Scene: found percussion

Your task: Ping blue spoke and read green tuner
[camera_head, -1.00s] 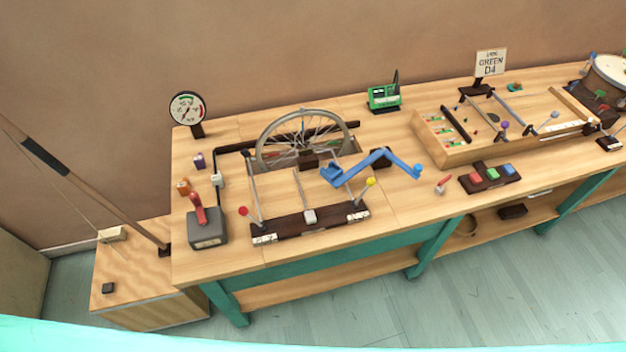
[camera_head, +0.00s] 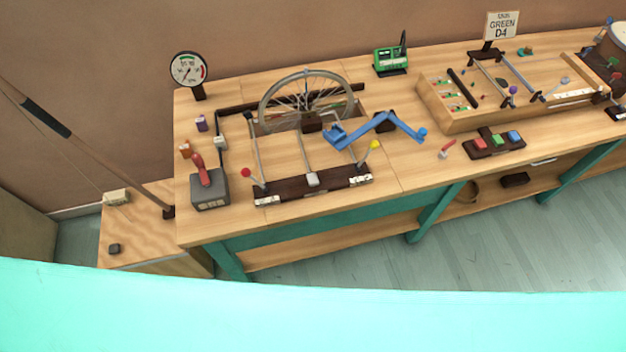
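A spoked wheel (camera_head: 268,103) stands upright, partly sunk in a slot in the bench. Its spokes are thin, and I cannot make out which one is blue. A bent blue crank-like bar (camera_head: 358,130) lies in front of the wheel on the right. The green tuner (camera_head: 390,59), a small box with a dark upright rod, stands at the back of the bench, right of the wheel. Its display is too small to read. Neither of my grippers is in view.
A round gauge (camera_head: 188,70) stands at the back left. A grey box with a red lever (camera_head: 209,189) is at the front left. A sign (camera_head: 501,27) reading "GREEN D4" stands behind a wooden tray (camera_head: 444,115). Red, green and blue blocks sit on a dark base (camera_head: 494,148).

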